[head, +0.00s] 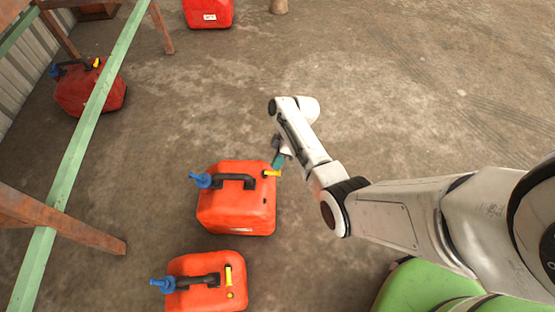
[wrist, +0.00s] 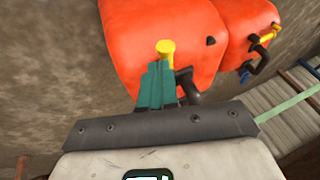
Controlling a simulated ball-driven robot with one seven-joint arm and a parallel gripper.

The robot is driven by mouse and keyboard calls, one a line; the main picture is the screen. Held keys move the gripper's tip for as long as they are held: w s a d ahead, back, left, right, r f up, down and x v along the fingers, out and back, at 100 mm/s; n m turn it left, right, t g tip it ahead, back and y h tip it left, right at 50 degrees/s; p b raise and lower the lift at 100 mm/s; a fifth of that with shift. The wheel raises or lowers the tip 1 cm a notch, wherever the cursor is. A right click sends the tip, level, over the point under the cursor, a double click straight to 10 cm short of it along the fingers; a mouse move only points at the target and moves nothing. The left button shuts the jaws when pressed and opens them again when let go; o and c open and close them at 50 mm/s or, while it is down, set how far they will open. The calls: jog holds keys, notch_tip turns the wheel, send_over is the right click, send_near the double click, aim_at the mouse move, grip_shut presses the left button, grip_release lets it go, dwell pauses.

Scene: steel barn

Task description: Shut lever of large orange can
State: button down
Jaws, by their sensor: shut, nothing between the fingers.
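The large orange can (head: 236,212) stands on the ground in the middle of the head view, with a blue spout (head: 201,180) and a black handle (head: 234,180). Its yellow lever (head: 272,173) sticks out at the can's right edge. In the wrist view, the can (wrist: 165,30) fills the upper middle and the lever (wrist: 166,47) shows just beyond my fingertips. My gripper (head: 279,161) has teal fingers, shut and empty, right beside the lever; the fingers also show in the wrist view (wrist: 158,75). I cannot tell whether they touch the lever.
A second orange can (head: 205,289) with a yellow lever stands just in front; it also shows in the wrist view (wrist: 240,25). Red cans stand at the left (head: 85,92) and the back (head: 208,12). A green rail (head: 75,150) runs along the left. The ground beyond my arm is clear.

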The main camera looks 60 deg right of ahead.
jog(key=shift+s+a+r+m+t+p, duration=0.1)
jog(key=shift+s+a+m+t+p, duration=0.1)
jog(key=shift+m+p, duration=0.3)
jog(key=shift+s+a+m+t+p, duration=0.1)
jog(key=shift+s+m+t+p, duration=0.1)
jog(key=shift+m+p, duration=0.3)
jog(key=m+p, duration=0.2)
jog(key=p, duration=0.1)
jog(key=shift+s+a+r+t+h, duration=0.15)
jog(key=shift+s+a+t+h, duration=0.15)
jog(key=shift+t, duration=0.1)
jog(key=a+m+h+p, duration=0.1)
jog(key=m+p, duration=0.1)
jog(key=m, duration=0.1)
jog(key=a+m+t+h+p, duration=0.1)
jog(key=m+p, duration=0.2)
jog(key=s+a+m+t+h+p, duration=0.1)
jog(key=a+m+p, duration=0.1)
jog(key=m, duration=0.1)
jog(key=shift+f+h, duration=0.2)
jog(key=shift+h, duration=0.2)
jog(key=shift+w+a+f+p, duration=0.15)
jog(key=shift+a+p, duration=0.2)
jog(key=shift+a, duration=0.2)
